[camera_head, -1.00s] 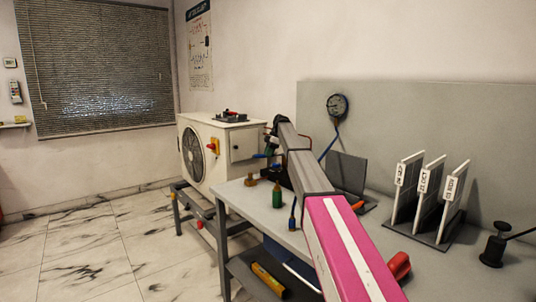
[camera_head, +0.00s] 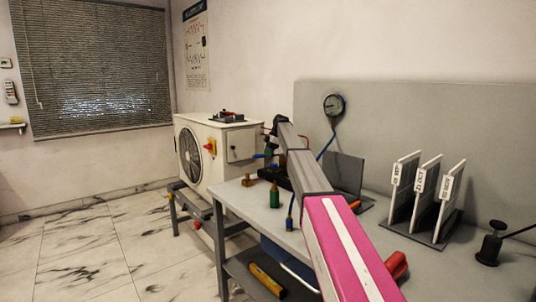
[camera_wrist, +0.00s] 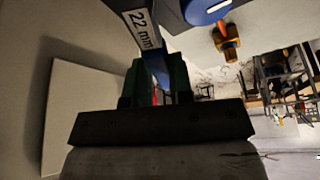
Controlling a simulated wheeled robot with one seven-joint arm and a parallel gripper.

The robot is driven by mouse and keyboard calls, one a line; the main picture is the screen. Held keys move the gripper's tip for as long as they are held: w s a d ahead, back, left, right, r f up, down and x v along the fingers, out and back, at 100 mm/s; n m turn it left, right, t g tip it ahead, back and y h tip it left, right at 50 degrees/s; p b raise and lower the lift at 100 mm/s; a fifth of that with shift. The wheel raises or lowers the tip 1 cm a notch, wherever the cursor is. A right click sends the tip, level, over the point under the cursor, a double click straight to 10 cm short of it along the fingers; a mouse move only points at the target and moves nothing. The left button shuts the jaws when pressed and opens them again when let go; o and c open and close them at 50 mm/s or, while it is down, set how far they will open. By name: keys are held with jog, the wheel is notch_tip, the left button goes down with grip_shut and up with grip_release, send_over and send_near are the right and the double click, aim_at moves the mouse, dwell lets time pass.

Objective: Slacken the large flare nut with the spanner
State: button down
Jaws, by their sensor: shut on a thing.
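In the wrist view the spanner (camera_wrist: 143,30), a grey bar with a white "22 mm" label, runs up from between the green-padded fingers of my gripper (camera_wrist: 153,80). My gripper is shut on it. The spanner's far end is out of the top of the picture. In the head view my arm reaches to the outdoor unit's right side, and its end hides most of the gripper and spanner. I cannot make out the large flare nut for certain. A blue round part (camera_wrist: 205,10) and a brass-coloured fitting (camera_wrist: 228,44) show beyond the spanner.
The white outdoor unit (camera_head: 205,160) stands on a metal frame left of the grey bench (camera_head: 232,192). A brass-coloured piece (camera_head: 248,180) and a green bottle (camera_head: 274,196) stand near the bench's left end. A gauge (camera_head: 333,105) and a rack of white panels (camera_head: 425,190) are behind.

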jog(key=c, duration=1.7)
grip_release()
grip_shut()
jog(key=shift+s+d+n+g, duration=0.2)
jog(key=shift+s+n+g, duration=0.05)
jog(key=shift+s+n, duration=0.4)
jog(key=shift+s+d+n+g, duration=0.15)
jog(key=shift+s+n+g, duration=0.1)
jog(key=shift+s+n, duration=0.35)
jog(key=shift+s+d+n+g+h, duration=0.25)
jog(key=shift+s+n, duration=0.2)
jog(key=shift+n, duration=0.15)
jog(key=shift+s+d+n+g+h, duration=0.2)
jog(key=shift+s+n, duration=0.2)
jog(key=shift+n, duration=0.15)
jog(key=shift+s+d+n+g, duration=0.25)
jog(key=shift+s+d+n, duration=0.5)
jog(key=shift+n, duration=0.25)
jog(key=shift+w+a+m, duration=0.65)
jog(key=shift+m, duration=0.25)
jog(key=shift+s+a, duration=0.1)
jog(key=shift+a, duration=0.05)
